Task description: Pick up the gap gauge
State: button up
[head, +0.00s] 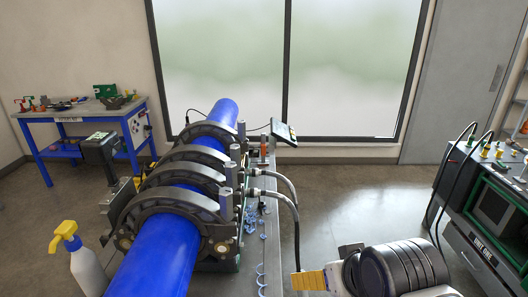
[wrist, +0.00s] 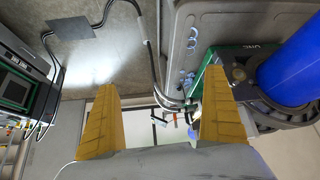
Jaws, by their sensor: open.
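I cannot pick out the gap gauge for certain. A small upright orange-and-grey item (head: 263,152) stands on the cart's right ledge near the far end of the clamps in the head view. In the wrist view a small orange-handled item (wrist: 168,117) shows far off between the fingers; I cannot tell whether it is the same one. My gripper (head: 312,281) is at the bottom of the head view, right of the cart and well short of that item. Its yellow fingers (wrist: 158,110) are spread wide, with nothing held between them.
A blue pipe (head: 158,258) lies through dark ring clamps (head: 172,182). Black hoses (head: 291,208) loop off the cart's right side, near my gripper. Blue shavings (head: 250,222) lie on the ledge. A spray bottle (head: 84,268) stands left, a workbench (head: 62,117) behind, a machine cabinet (head: 470,242) right.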

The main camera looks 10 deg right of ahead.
aim_at(263, 144)
jog(key=i+l+u, duration=0.15)
jog(key=l, duration=0.3)
jog(key=i+l+u, duration=0.15)
jog(key=l, duration=0.35)
jog(key=l+u, duration=0.15)
jog(key=l, duration=0.35)
jog(key=i+l+u, duration=0.15)
jog(key=l, duration=0.35)
jog(key=i+l+u, duration=0.2)
jog(key=i+l, duration=0.25)
jog(key=i+l+u, duration=0.25)
jog(key=i+l, duration=0.3)
jog(key=i+l+u, duration=0.2)
jog(key=i+l, duration=0.25)
jog(key=l, duration=0.2)
jog(key=i+j+u, duration=0.1)
jog(key=i+u, duration=0.25)
jog(key=i, duration=0.35)
